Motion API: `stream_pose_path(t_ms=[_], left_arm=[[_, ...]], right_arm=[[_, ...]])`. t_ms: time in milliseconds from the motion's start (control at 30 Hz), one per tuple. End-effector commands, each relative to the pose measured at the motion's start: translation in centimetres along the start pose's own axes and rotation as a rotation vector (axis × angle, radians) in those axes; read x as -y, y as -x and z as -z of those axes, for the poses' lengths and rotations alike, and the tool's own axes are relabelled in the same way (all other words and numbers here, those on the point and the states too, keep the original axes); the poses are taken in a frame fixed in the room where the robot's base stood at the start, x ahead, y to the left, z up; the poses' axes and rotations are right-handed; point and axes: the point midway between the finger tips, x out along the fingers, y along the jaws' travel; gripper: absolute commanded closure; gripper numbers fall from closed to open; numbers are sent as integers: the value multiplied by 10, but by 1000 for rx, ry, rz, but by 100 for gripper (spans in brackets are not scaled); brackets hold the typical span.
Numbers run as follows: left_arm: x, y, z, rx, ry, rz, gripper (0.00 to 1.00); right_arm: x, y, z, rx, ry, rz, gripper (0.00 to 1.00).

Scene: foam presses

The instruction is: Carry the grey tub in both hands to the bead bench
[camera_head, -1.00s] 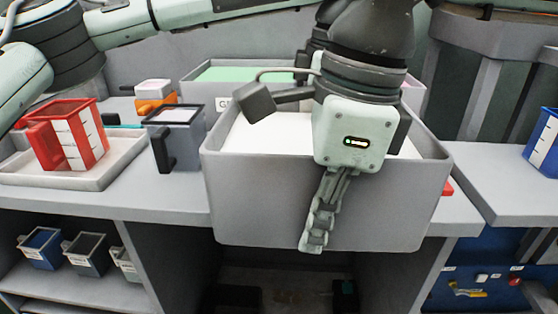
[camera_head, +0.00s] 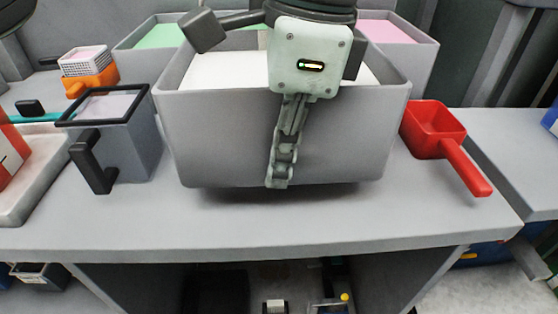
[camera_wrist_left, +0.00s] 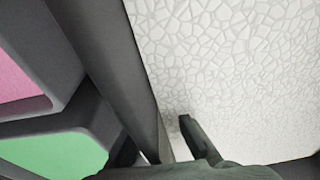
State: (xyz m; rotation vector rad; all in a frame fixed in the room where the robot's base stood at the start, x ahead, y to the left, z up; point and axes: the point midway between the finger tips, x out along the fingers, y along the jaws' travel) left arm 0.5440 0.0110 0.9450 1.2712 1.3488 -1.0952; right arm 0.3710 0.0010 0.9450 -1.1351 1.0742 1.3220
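The grey tub (camera_head: 285,140), full of white beads (camera_head: 225,72), is level over the bench top (camera_head: 300,222) in the head view. A shadow lies under it; I cannot tell whether its base touches. My right gripper (camera_head: 283,140) is at its near wall, one finger flat down the outside; the other finger is hidden behind the wall. In the left wrist view my left gripper (camera_wrist_left: 165,150) straddles a tub wall (camera_wrist_left: 115,65), one dark finger on the bead side (camera_wrist_left: 240,70). Its other finger is largely hidden.
A red scoop (camera_head: 435,130) lies right of the tub. A grey handled container (camera_head: 130,135) stands close on the left. Tubs with green (camera_head: 160,36) and pink (camera_head: 395,32) contents stand behind. The bench's front strip is clear.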

Motion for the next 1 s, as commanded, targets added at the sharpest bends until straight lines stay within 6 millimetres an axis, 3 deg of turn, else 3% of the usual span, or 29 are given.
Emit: stream_pose_path(t_ms=[467, 1000], left_arm=[[2, -6, -2, 0, -5, 5, 100], [2, -45, -8, 0, -5, 5, 100]], right_arm=[[3, -5, 1, 3, -3, 8, 100], [3, -44, 7, 3, -3, 8, 100]])
